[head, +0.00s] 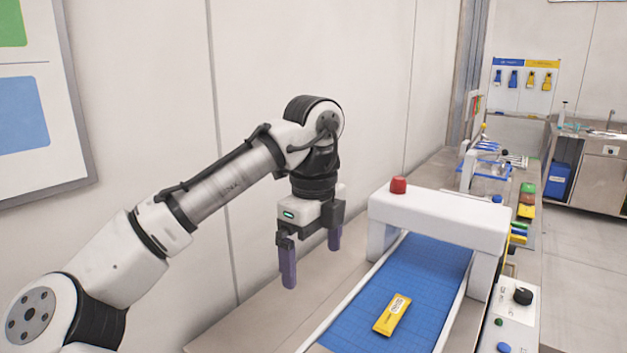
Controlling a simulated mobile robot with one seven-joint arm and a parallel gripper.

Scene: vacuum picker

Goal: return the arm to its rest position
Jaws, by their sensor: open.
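My gripper (311,262) points down at the end of my raised arm, left of the conveyor. Its two purple fingers stand apart with nothing between them. The gripper hangs over the bare grey counter (262,318); how high above it I cannot tell exactly. My arm reaches in from the lower left, bent at the elbow. A yellow packet (392,314) with a white label lies flat on the blue conveyor belt (431,262), to the right of the gripper and apart from it.
A white arch (440,212) with a red button (398,185) spans the belt, right of my gripper. A control panel (515,312) with a black knob stands at the right. The wall (150,60) runs behind my arm. The floor at the right is clear.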

